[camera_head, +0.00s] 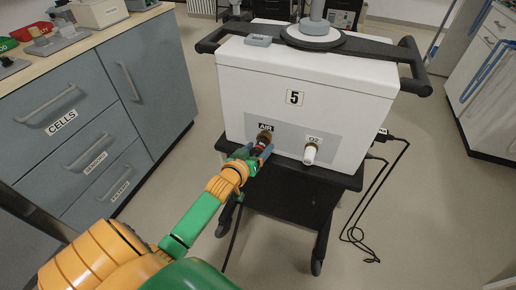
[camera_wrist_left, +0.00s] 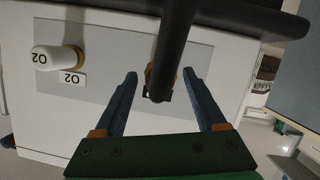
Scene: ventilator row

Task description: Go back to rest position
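A white ventilator (camera_head: 300,85) marked 5 stands on a dark cart. Its front has an AIR port (camera_head: 265,135) and an O2 port with a white plug (camera_head: 310,153). My left gripper (camera_head: 262,151) is at the AIR port. In the left wrist view, my left gripper (camera_wrist_left: 160,74) has its blue fingers spread, one on each side of a dark hose end (camera_wrist_left: 172,55) at the port, with gaps on both sides. The white O2 plug (camera_wrist_left: 52,59) also shows there. The gripper partly hides the AIR port in the head view. My right gripper is not in view.
A grey drawer cabinet (camera_head: 95,125) labelled CELLS stands at the left with items on its top. The cart (camera_head: 310,200) has a black handle rail (camera_head: 385,50) above. Black cables (camera_head: 355,232) lie on the floor at the right. Open floor lies around the cart.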

